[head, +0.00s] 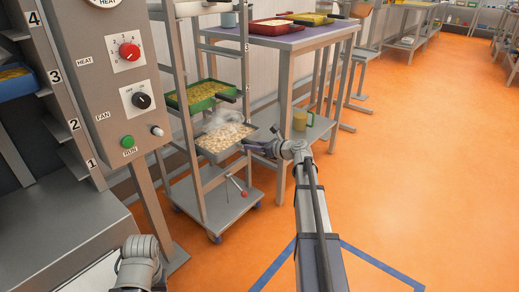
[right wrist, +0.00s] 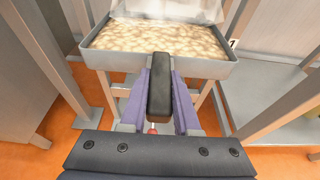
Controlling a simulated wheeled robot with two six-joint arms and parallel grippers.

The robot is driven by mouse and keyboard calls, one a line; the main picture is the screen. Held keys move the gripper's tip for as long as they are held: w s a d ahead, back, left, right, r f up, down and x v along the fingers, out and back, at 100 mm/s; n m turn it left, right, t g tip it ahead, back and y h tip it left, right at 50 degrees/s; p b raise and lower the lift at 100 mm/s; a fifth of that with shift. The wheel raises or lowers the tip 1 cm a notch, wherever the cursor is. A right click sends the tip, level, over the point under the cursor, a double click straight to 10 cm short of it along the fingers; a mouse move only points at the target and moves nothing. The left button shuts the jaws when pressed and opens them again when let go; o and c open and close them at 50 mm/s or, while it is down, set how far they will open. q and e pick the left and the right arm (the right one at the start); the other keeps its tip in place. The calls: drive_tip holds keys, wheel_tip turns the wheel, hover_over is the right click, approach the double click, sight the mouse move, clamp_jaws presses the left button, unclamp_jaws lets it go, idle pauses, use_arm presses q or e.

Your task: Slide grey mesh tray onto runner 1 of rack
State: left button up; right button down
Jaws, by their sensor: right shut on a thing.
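The grey mesh tray (head: 232,155) holds pale pieces and has a whitish haze over it. It is level between the posts of the wheeled rack (head: 197,185), below a green tray (head: 191,104). My right gripper (head: 262,147) is shut on the tray's black handle. In the right wrist view its purple fingers (right wrist: 160,92) flank the handle (right wrist: 160,75), and the tray (right wrist: 205,68) extends away beyond. A "1" label (right wrist: 232,43) is on a post right of the tray. I cannot tell whether the tray rests on runners. My left gripper is out of the head view.
A control panel (head: 127,75) stands left of the wheeled rack, beside a frame numbered 1 to 4 with a blue tray (head: 14,82). A table (head: 270,37) with red and yellow trays is behind. Orange floor (head: 430,160) is clear at right.

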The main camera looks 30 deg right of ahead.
sight(243, 139)
drive_tip(key=shift+w+a, duration=0.8)
drive_tip(key=shift+w, duration=1.15)
drive_tip(key=shift+w+a, duration=0.8)
drive_tip(key=shift+w, duration=1.1)
drive_tip(key=shift+w+a, duration=0.8)
drive_tip(key=shift+w, duration=1.15)
drive_tip(key=shift+f+b, duration=0.45)
drive_tip(key=shift+b, duration=0.05)
drive_tip(key=c, duration=0.6)
unclamp_jaws()
drive_tip(key=shift+o, duration=0.2)
drive_tip(key=p+v, duration=0.2)
drive_tip(key=v, duration=0.6)
drive_tip(key=shift+a, duration=0.1)
